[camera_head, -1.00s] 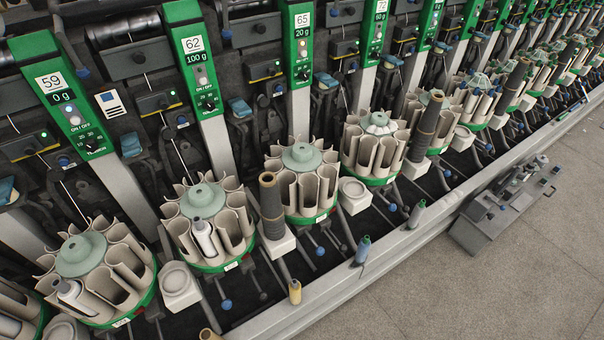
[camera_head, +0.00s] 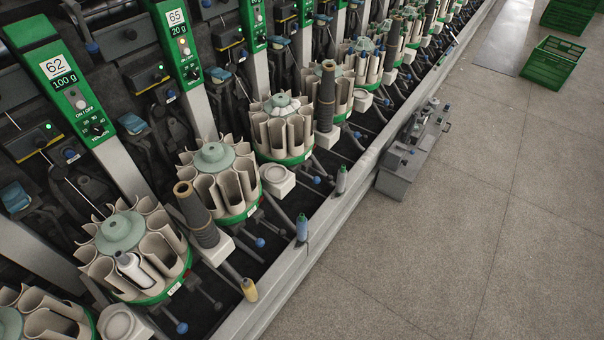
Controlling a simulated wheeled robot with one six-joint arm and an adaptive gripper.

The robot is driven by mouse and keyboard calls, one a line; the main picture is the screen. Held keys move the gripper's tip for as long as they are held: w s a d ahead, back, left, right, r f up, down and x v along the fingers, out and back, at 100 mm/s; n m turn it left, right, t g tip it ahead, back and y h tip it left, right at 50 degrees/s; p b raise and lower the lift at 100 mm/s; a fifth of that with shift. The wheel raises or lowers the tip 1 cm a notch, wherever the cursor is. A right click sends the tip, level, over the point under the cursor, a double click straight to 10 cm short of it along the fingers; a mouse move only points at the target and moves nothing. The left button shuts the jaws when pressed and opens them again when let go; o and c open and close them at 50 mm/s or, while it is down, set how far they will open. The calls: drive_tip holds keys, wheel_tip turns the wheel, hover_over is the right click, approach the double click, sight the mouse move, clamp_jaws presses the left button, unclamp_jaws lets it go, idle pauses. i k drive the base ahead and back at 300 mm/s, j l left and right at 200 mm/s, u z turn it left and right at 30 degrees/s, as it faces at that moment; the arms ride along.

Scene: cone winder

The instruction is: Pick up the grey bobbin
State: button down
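A small grey bobbin (camera_head: 341,180) stands upright on the metal ledge along the front of the winder, right of the middle row of magazines. A blue-grey bobbin (camera_head: 302,228) stands nearer on the same ledge. A yellow bobbin (camera_head: 249,290) is nearer still, at the ledge's inner edge. A pale grey-white bobbin (camera_head: 131,268) lies tilted in a pocket of the near round magazine (camera_head: 158,290). My gripper is not in view.
Round magazines with green rims line the machine, with dark cones (camera_head: 326,97) between some. A grey box with fittings (camera_head: 400,165) stands on the floor against the ledge. Green crates (camera_head: 552,64) are at the back right. The floor (camera_head: 450,250) between is mostly clear.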

sight(341, 181)
drive_tip(key=u, duration=0.3)
drive_tip(key=i+l+u, duration=0.15)
drive_tip(key=u, duration=0.2)
drive_tip(key=i+l+u, duration=0.1)
drive_tip(key=l+u, duration=0.2)
drive_tip(key=i+l+u, duration=0.1)
drive_tip(key=l+u, duration=0.25)
drive_tip(key=i+l, duration=0.1)
drive_tip(key=l, duration=0.3)
drive_tip(key=i+l+u, duration=0.1)
drive_tip(key=l, duration=0.3)
drive_tip(key=i+l, duration=0.15)
drive_tip(key=l, duration=0.25)
drive_tip(key=i+l+u, duration=0.15)
drive_tip(key=l, duration=0.65)
drive_tip(key=i, duration=0.35)
